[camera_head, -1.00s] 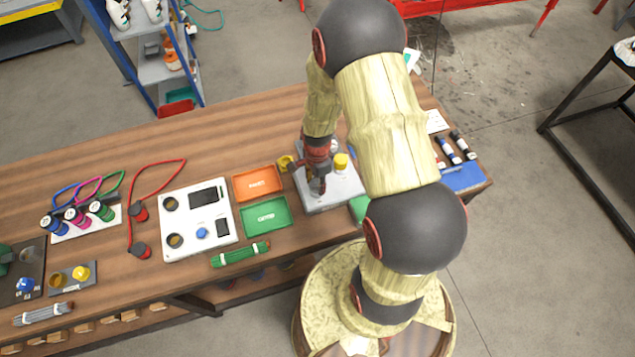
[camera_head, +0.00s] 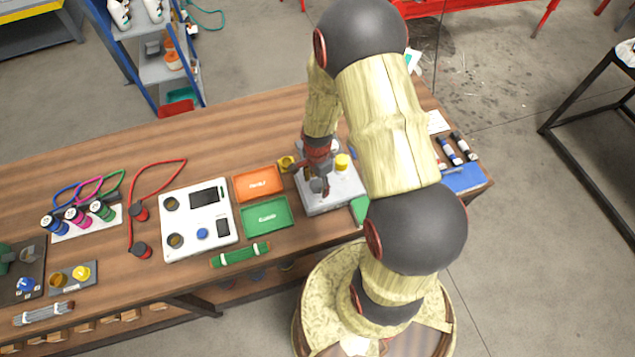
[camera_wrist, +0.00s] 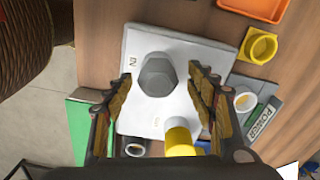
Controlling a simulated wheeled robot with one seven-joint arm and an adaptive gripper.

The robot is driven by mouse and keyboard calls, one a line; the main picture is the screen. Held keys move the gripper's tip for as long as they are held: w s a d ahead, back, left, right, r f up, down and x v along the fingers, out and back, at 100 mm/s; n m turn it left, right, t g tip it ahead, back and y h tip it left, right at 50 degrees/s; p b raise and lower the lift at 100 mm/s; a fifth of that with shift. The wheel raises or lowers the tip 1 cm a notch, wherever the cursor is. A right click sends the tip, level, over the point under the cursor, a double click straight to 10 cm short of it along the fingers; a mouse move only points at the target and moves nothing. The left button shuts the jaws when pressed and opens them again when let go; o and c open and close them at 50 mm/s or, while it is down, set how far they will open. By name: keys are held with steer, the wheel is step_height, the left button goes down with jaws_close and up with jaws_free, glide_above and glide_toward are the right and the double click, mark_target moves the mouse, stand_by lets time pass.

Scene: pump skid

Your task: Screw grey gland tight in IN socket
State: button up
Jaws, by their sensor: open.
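The grey gland (camera_wrist: 158,73) stands on the pale box (camera_wrist: 205,55) beside its IN label, in the wrist view. It has a hex-shaped body and seems upright. The socket beneath it is hidden, so I cannot tell how deep it sits. My gripper (camera_wrist: 160,82) is open, with one finger on each side of the gland and visible gaps between. In the head view my gripper (camera_head: 320,184) is low over the box (camera_head: 335,202), and the gland is hard to make out there.
A yellow cylindrical part (camera_wrist: 180,140) stands on the same box near a second label, close to one finger. A yellow holder (camera_wrist: 259,46) sits on the bench beside the box. Orange (camera_head: 258,183) and green (camera_head: 266,216) trays lie to the left.

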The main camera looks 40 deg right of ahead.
steer(key=n, duration=0.8)
steer(key=shift+c, duration=0.8)
steer(key=c, duration=1)
steer(key=m, duration=0.9)
steer(key=o, duration=1.1)
steer(key=shift+o, duration=0.3)
